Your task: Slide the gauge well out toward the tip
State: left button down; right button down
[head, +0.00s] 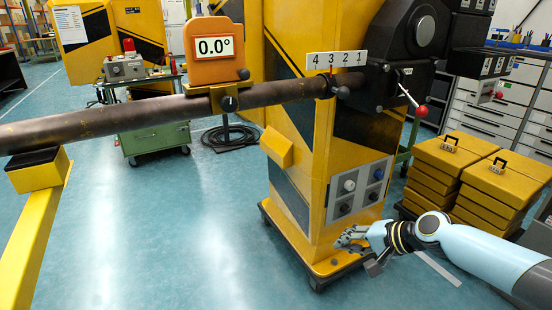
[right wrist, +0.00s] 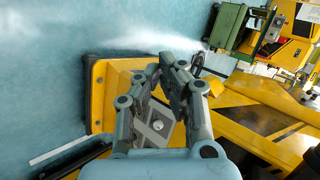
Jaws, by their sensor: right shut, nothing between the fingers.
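The gauge (head: 214,50) is an orange box with a display reading 0.0°. It sits on a yellow clamp (head: 231,97) around the long brown bar (head: 110,118), left of the yellow post. My right gripper (head: 340,241) is low in front of the post's base, well below and right of the gauge, and touches nothing that I can make out. In the right wrist view its fingers (right wrist: 168,62) are closed together at the tips and empty. The gauge cannot be made out in the right wrist view. My left gripper is not in view.
A numbered scale (head: 336,58) with a red pointer stands above the bar near the dark hub (head: 405,45). A red-knobbed lever (head: 420,110) hangs beside the hub. A yellow rest (head: 38,170) is under the bar at left. Yellow stacked weights (head: 447,160) stand at right.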

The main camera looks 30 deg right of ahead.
jog(key=w+r+n+t+y, duration=0.15)
jog(key=w+r, duration=0.25)
jog(key=r, duration=0.9)
jog(key=w+r+n+t+y+b, duration=0.15)
jog(key=w+r, duration=0.25)
jog(key=r, duration=0.9)
jog(key=w+r+t+y, duration=0.1)
jog(key=w+r+y, duration=0.25)
jog(key=r, duration=0.95)
jog(key=s+a+p+x, duration=0.1)
jog(key=x, duration=0.6)
jog(key=a+f+p+x, duration=0.1)
jog(key=x, duration=0.6)
jog(key=shift+s+f+h+p, duration=0.2)
jog(key=shift+s+h+p, duration=0.1)
jog(key=shift+s+h, duration=0.15)
